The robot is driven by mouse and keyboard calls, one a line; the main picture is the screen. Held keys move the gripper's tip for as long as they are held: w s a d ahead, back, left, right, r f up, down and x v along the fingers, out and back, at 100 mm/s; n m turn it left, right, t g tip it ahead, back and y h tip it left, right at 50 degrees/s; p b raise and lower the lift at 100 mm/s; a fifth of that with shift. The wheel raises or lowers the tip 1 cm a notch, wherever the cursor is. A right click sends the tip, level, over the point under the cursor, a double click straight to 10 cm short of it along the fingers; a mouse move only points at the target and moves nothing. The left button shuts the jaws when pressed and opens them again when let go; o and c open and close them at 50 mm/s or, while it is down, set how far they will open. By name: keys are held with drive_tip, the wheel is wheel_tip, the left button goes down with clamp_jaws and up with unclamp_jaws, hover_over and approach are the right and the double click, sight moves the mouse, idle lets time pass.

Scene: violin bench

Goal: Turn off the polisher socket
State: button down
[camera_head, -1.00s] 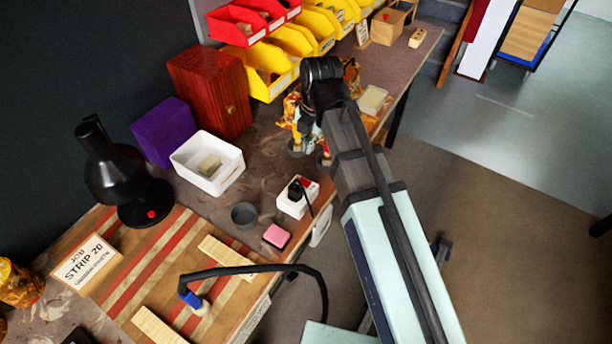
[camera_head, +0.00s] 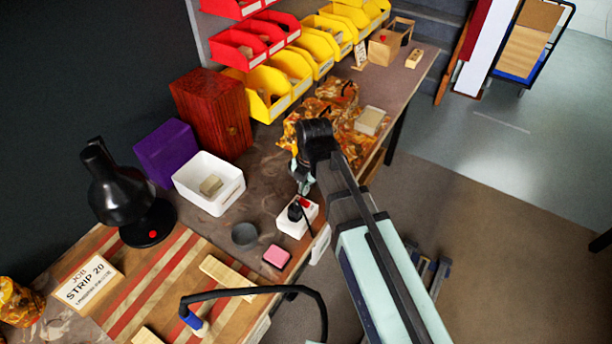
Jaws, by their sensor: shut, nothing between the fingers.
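The white socket box (camera_head: 286,226) sits near the bench's front edge. A black plug (camera_head: 295,211) stands in it with a dark cable. A small red switch (camera_head: 305,203) shows at its back right; whether it is on or off is too small to tell. My gripper (camera_head: 304,188) points down just behind the socket, close to the red switch. Its fingers are together and hold nothing. I cannot tell whether the fingertips touch the box. The polisher's blue handle (camera_head: 194,321) with a black hose (camera_head: 250,291) lies at the front left.
A dark round cup (camera_head: 244,235) and a pink block (camera_head: 276,256) lie left and in front of the socket. A white tub (camera_head: 235,192) stands behind left, with a black lamp (camera_head: 120,195) farther left. Patterned cloth (camera_head: 340,95) lies beyond my arm.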

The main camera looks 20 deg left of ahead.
sight(302, 200)
drive_tip(key=shift+w+a+f+p, duration=0.15)
drive_tip(key=shift+f+p, duration=0.1)
drive_tip(key=shift+f, duration=0.85)
drive_tip(key=shift+s+a+f+p, duration=0.1)
drive_tip(key=shift+f+p, duration=0.15)
drive_tip(key=shift+f, duration=0.85)
drive_tip(key=shift+w, duration=0.1)
